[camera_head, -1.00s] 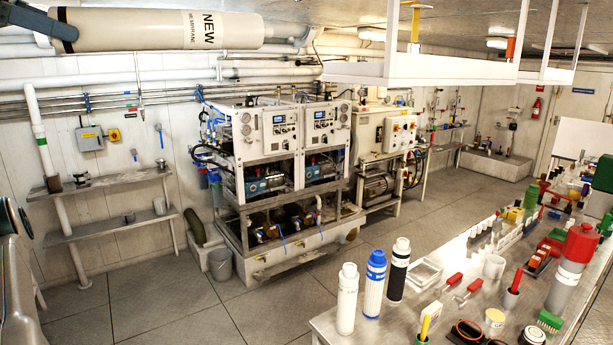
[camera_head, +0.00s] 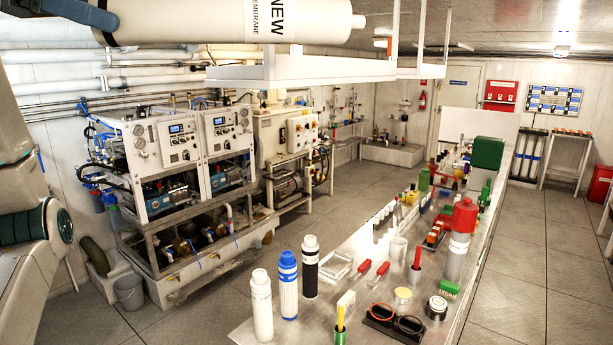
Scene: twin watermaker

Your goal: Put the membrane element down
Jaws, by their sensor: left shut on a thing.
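The membrane element (camera_head: 215,22) is a thick cream-white cylinder marked "NEW MEMBRANE". It lies level across the top left of the head view, high and close to me, with its upper side cut off by the frame edge. A narrow white end (camera_head: 358,21) sticks out at its right. My left gripper (camera_head: 92,16) is shut on its left end; only a dark part of the gripper shows. The element is in the air, in front of the pipes and hanging shelf. My right gripper is not in view.
The floor (camera_head: 500,280) right of the bench is clear.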

